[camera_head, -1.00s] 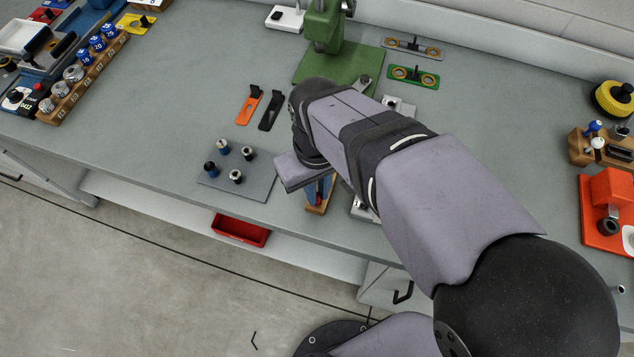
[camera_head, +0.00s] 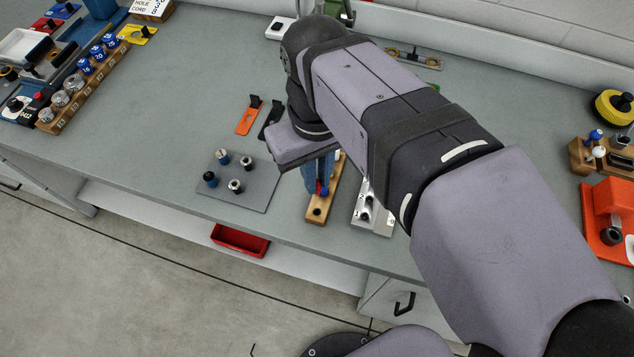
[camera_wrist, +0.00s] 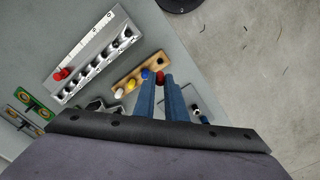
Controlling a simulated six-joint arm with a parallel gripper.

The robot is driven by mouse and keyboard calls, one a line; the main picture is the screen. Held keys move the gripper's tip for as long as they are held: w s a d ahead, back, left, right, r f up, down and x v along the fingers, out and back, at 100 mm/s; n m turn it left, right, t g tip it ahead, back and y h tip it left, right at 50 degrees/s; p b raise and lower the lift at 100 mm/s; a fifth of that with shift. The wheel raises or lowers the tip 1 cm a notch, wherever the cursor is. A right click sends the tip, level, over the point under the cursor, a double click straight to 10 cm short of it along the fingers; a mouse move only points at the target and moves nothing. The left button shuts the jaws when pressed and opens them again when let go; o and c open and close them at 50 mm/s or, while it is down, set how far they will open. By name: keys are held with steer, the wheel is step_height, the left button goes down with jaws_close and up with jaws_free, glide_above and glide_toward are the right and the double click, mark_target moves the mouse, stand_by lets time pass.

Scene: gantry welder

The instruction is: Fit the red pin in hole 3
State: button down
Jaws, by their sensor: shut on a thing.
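My gripper (camera_wrist: 160,80) is shut on the red pin (camera_wrist: 160,76), whose red head shows between the blue fingertips in the wrist view. In the head view the fingers and a bit of red are over a narrow wooden rack (camera_head: 317,212). Whether the pin's lower end is clear of the rack is hidden. In the wrist view the rack also holds a white pin (camera_wrist: 118,92), a yellow pin (camera_wrist: 130,85) and a blue pin (camera_wrist: 145,73). A silver block (camera_wrist: 103,43) with a row of holes lies beside the rack.
A red-headed piece (camera_wrist: 62,74) sits at one end of the silver block. A grey plate (camera_head: 262,193) with several short pegs lies left of the rack. Orange (camera_head: 248,117) and black clips lie behind. The bench is open further left.

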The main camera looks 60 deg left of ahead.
steer(key=shift+w+r+p, duration=0.3)
steer(key=shift+r+p, duration=0.25)
steer(key=shift+r, duration=0.25)
steer(key=w+d+r+m+p, duration=0.3)
steer(key=w+d+p, duration=0.2)
steer(key=w+p, duration=0.75)
steer(key=a+f+m+p, duration=0.3)
steer(key=a+f+p, duration=0.1)
steer(key=a+f, duration=0.1)
steer(key=shift+w+a+f, duration=0.15)
steer(key=shift+w+f, duration=0.2)
steer(key=shift+f, duration=0.3)
steer(key=shift+f, duration=0.2)
steer(key=shift+f+b, duration=2.2)
steer(key=shift+f, duration=0.3)
steer(key=shift+f+b, duration=0.7)
steer(key=shift+f, duration=0.45)
